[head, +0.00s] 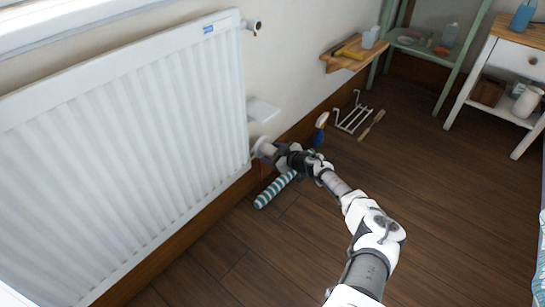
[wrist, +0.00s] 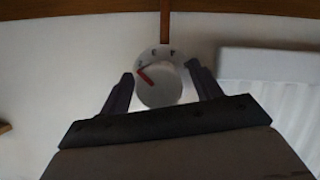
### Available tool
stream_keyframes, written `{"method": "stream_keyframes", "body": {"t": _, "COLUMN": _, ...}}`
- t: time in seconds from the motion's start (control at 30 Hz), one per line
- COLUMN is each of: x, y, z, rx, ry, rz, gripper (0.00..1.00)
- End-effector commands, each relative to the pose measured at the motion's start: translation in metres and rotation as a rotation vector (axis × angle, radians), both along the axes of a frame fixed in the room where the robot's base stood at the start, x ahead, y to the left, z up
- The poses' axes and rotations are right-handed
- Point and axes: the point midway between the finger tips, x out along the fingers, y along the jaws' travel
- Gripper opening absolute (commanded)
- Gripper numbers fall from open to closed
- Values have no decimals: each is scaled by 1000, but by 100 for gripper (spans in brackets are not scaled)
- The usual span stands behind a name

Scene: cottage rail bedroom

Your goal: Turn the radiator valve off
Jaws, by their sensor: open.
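The radiator valve is a round white knob (wrist: 162,85) with a red pointer mark and dark marks on the dial around it. In the wrist view my gripper (wrist: 160,82) is open, with one dark finger on each side of the knob. I cannot tell whether the fingers touch it. In the head view the valve (head: 262,148) is at the lower right corner of the white radiator (head: 130,140), partly hidden by my gripper (head: 272,152). The red pointer is toward the upper left of the knob in the wrist view.
A teal and white striped roll (head: 272,190) lies on the floor below my gripper. A small white ledge (head: 262,110) is on the wall above the valve. A white rack (head: 352,115) and a wooden stick (head: 372,125) lie farther back. The floor at the right is clear.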

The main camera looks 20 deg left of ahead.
Motion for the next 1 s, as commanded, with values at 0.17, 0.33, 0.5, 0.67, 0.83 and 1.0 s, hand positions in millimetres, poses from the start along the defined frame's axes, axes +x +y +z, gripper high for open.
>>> {"method": "stream_keyframes", "body": {"t": 0.17, "x": 2, "y": 2, "z": -1, "rx": 0, "ry": 0, "rz": -1, "gripper": 64}}
{"method": "stream_keyframes", "body": {"t": 0.33, "x": 2, "y": 2, "z": -1, "rx": 0, "ry": 0, "rz": -1, "gripper": 61}}
{"method": "stream_keyframes", "body": {"t": 0.5, "x": 1, "y": 2, "z": -1, "rx": 0, "ry": 0, "rz": -1, "gripper": 39}}
{"method": "stream_keyframes", "body": {"t": 0.67, "x": 1, "y": 2, "z": -1, "rx": 0, "ry": 0, "rz": -1, "gripper": 19}}
{"method": "stream_keyframes", "body": {"t": 0.83, "x": 1, "y": 2, "z": 0, "rx": -3, "ry": -8, "rz": -1, "gripper": 19}}
{"method": "stream_keyframes", "body": {"t": 1.0, "x": 1, "y": 2, "z": 1, "rx": -19, "ry": -53, "rz": 0, "gripper": 19}}
